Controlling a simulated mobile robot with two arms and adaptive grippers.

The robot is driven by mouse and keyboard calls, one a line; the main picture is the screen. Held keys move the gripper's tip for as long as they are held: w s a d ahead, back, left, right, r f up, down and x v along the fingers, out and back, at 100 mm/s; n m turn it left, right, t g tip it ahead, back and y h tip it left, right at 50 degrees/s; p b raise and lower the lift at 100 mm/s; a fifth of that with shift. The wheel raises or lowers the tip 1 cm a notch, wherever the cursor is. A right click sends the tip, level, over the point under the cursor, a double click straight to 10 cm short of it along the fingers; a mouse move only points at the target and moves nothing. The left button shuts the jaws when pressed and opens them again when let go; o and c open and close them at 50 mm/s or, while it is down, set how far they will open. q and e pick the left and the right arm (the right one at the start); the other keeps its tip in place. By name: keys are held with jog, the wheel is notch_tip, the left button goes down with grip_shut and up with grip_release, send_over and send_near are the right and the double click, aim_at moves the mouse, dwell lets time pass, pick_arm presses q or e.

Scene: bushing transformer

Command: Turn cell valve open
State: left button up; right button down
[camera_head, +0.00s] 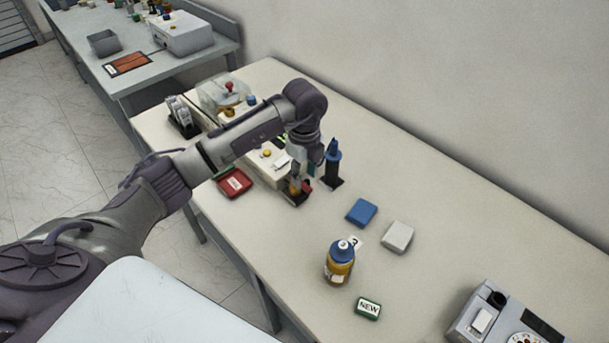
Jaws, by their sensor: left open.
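My left arm reaches in from the left across the table. Its gripper (299,176) points down over a small dark-based cell (295,198) with amber and red parts. The gripper is open and hides much of the cell. A small red part (307,186) shows beside the fingers; it may be the valve, but its setting is too small to tell. I cannot tell whether the fingers touch it. My right gripper is not in view.
A red tray (234,183) lies to the left. Blue (361,212) and white (397,236) pads, an amber bottle (339,264), a "NEW" box (368,308) and a grey instrument (505,318) stand nearer.

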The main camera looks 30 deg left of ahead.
pick_arm(q)
jog(key=shift+f, duration=1.35)
jog(key=shift+c, duration=0.4)
grip_shut()
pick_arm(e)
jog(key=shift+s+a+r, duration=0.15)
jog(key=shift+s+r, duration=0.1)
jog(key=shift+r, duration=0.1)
